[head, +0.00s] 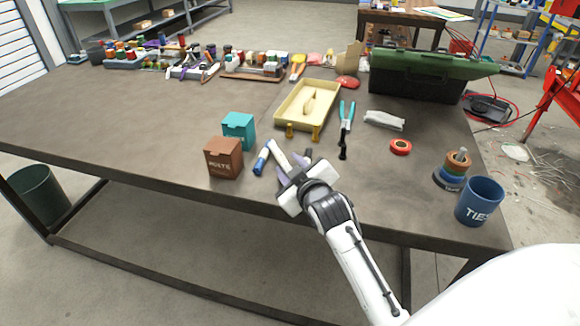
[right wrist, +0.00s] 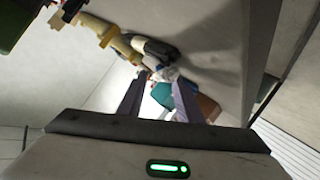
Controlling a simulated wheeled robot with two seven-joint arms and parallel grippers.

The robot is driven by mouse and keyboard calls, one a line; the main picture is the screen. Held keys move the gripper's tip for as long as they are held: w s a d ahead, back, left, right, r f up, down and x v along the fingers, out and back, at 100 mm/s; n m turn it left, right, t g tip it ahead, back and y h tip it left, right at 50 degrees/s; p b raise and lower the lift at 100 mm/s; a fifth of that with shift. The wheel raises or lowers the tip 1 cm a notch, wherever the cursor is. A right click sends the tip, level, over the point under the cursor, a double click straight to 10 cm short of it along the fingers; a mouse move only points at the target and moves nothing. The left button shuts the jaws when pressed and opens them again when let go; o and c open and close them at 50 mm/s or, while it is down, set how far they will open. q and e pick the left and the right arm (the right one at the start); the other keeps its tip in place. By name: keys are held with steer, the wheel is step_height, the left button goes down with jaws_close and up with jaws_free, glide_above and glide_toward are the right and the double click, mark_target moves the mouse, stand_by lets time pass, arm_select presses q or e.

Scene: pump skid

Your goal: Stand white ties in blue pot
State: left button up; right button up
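A white, flat bundle (head: 384,120) that looks like the white ties lies on the workbench, right of the teal-handled pliers. The blue pot (head: 479,200) marked "TIES" stands upright at the bench's front right corner; I cannot see what is inside it. My right gripper (head: 294,164) is over the front edge of the bench, left of both and well apart from them. In the right wrist view its two fingers (right wrist: 158,98) are apart, and I see nothing clearly held. A white stick-like thing (head: 278,155) lies close to the fingers. My left gripper is not in view.
Near my right gripper are a blue and white tube (head: 262,158), a brown box (head: 223,157) and a teal box (head: 239,130). A yellow tray (head: 284,113) lies behind. A red tape roll (head: 400,147) and stacked rolls (head: 455,170) are left of the pot. A green-lidded toolbox (head: 415,82) stands behind the bundle.

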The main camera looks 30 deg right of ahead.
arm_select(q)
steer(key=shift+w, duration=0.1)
arm_select(e)
steer(key=shift+s, duration=0.1)
arm_select(q)
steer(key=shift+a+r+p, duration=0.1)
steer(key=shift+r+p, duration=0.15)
steer(key=shift+p, duration=0.05)
arm_select(e)
steer(key=v, duration=1.2)
